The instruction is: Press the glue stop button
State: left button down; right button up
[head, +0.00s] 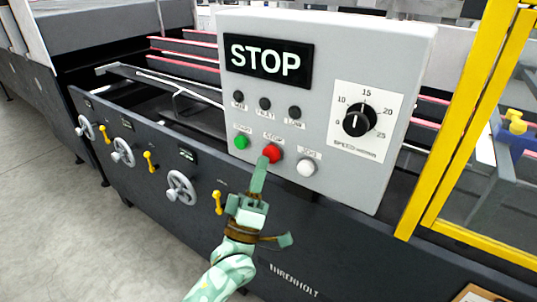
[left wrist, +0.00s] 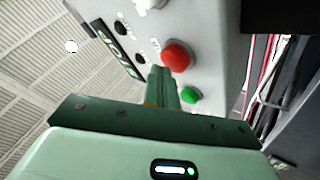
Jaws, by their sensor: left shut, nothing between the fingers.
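The red stop button (head: 272,153) sits on the lower part of a grey control box (head: 320,60), under a small label reading STOP. A green button (head: 241,142) is to its left and a white button (head: 306,168) to its right. My left gripper (head: 262,165) is shut and empty, its fingertips just below the red button in the head view. In the left wrist view the red button (left wrist: 177,56) shows close beside the fingertips (left wrist: 160,75), with the green button (left wrist: 190,96) nearby. I cannot tell whether the tips touch the red button. My right gripper is not in view.
A black STOP sign (head: 267,60), dark indicator lamps and a speed knob (head: 359,120) are on the same box. Yellow guard posts (head: 468,120) stand to the right. Handwheels (head: 181,188) and yellow levers (head: 217,202) line the dark machine side. Grey floor is open at left.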

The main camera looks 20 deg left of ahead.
pick_arm(q)
jog(key=shift+s+a, duration=0.15)
jog(key=shift+s, duration=0.25)
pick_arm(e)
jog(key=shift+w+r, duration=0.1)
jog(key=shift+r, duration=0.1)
